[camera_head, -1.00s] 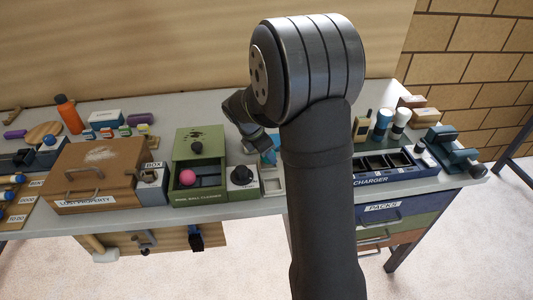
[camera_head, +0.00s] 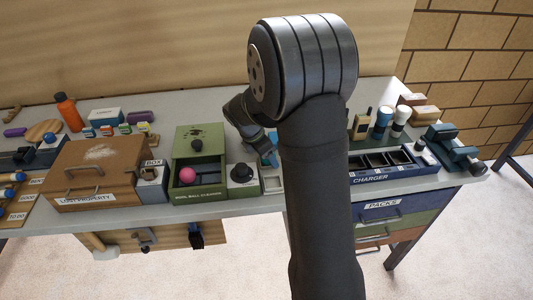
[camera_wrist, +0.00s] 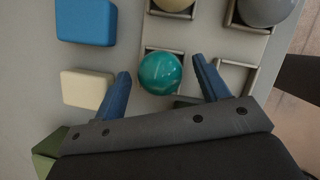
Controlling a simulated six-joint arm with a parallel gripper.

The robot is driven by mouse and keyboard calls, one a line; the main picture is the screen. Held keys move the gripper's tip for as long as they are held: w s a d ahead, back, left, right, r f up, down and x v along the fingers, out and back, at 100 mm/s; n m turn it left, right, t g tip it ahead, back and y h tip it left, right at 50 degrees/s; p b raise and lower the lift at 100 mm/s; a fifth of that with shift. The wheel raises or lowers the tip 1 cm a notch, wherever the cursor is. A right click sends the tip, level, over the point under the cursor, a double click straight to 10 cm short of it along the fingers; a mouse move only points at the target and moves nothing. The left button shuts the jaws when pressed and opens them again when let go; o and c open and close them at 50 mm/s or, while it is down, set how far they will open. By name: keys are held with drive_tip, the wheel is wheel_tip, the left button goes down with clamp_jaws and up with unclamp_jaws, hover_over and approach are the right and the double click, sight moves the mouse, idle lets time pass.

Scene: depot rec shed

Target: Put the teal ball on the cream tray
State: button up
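The teal ball (camera_wrist: 160,73) sits in a square open-frame holder (camera_wrist: 149,55) in the wrist view. My gripper (camera_wrist: 162,67) is open, with one blue finger on each side of the ball and visible space between ball and fingers. A flat cream rounded square (camera_wrist: 87,89), apparently the cream tray, lies left of the left finger with nothing on it. In the head view my arm hides the ball and most of this area; only part of my gripper (camera_head: 268,147) shows.
A blue rounded square (camera_wrist: 86,22) lies beyond the cream one. A tan ball (camera_wrist: 173,4) and a grey ball (camera_wrist: 262,10) sit in neighbouring holders; one holder (camera_wrist: 238,75) at right is empty. In the head view, a green ball cleaner box (camera_head: 202,140) stands left of my gripper.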

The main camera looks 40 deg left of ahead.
drive_tip(key=v, duration=1.3)
drive_tip(key=shift+w+r, duration=0.15)
drive_tip(key=shift+w, duration=0.05)
drive_tip(key=shift+d, duration=0.1)
drive_tip(key=x, duration=1.3)
drive_tip(key=shift+s, duration=0.2)
drive_tip(key=shift+r, duration=0.3)
